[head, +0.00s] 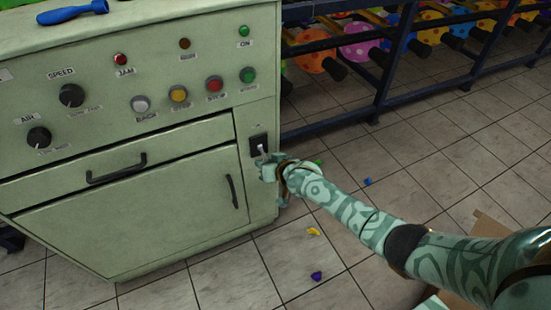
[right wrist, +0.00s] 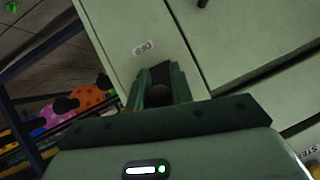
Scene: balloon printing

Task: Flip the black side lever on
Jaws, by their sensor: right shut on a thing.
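The black side lever (head: 259,143) is a black switch plate on the right edge of the green machine's front, with a small light lever sticking out. My right gripper (head: 264,158) is at the lever, at the plate's lower part. In the right wrist view the fingers (right wrist: 158,90) are close together around a dark, round-ended part of the lever (right wrist: 157,95), in front of the black plate. A label reading upside down (right wrist: 143,48) is beside it. The fingers hide most of the lever. My left gripper is not in view.
The green machine (head: 130,215) has knobs, coloured buttons and a drawer handle (head: 116,168). A dark rack (head: 380,70) with coloured balloons stands behind. Small scraps lie on the tiled floor, and a cardboard box (head: 490,224) is at right.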

